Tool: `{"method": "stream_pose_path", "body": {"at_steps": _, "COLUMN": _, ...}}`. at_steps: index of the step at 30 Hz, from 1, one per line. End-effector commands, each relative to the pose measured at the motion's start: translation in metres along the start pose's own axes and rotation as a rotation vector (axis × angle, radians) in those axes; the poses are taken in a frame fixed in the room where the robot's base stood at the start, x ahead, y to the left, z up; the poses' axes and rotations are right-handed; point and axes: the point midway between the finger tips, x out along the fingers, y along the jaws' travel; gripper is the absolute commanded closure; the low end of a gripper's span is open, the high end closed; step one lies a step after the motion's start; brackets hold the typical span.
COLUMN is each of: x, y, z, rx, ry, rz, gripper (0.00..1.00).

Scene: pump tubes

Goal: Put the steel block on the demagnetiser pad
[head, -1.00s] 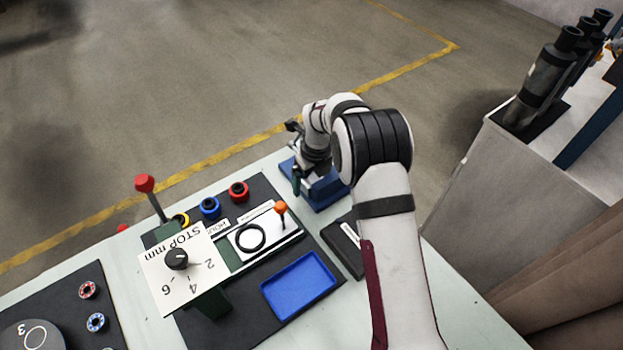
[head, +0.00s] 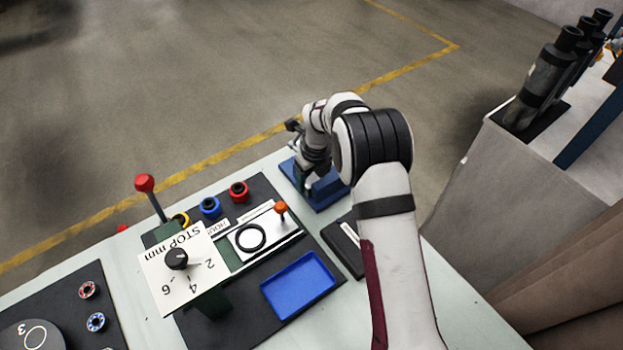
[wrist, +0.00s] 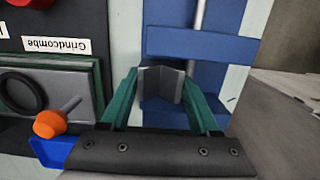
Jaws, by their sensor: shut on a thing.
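The steel block (wrist: 160,84) is a grey piece with angled faces. In the wrist view it sits between the green fingers of my gripper (wrist: 163,78), which is shut on it. Behind it is a blue stand (wrist: 200,38). In the head view my gripper (head: 306,180) is low over the blue stand (head: 326,193) at the table's far right corner; the block cannot be made out there. I cannot tell whether the block still touches the stand. A black slab with a white label (head: 340,246), possibly the demagnetiser pad, lies nearer, partly behind my arm.
A blue tray (head: 298,286) lies on the dark mat, near a plate with a black ring (head: 250,238) and an orange-knobbed lever (head: 281,208). A STOP dial panel (head: 180,268) and red-knobbed lever (head: 147,186) stand left. Coloured rings (head: 209,207) line the back.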

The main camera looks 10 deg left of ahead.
Motion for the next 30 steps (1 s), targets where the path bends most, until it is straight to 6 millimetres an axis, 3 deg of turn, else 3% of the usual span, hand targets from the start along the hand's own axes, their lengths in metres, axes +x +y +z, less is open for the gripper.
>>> {"method": "stream_pose_path", "body": {"at_steps": 11, "x": -0.002, "y": 0.000, "z": 0.001, "rx": 0.000, "ry": -0.001, "rz": -0.001, "gripper": 1.00}}
{"method": "stream_pose_path", "body": {"at_steps": 30, "x": -0.037, "y": 0.000, "z": 0.005, "rx": -0.001, "ry": -0.003, "rz": -0.001, "gripper": 1.00}}
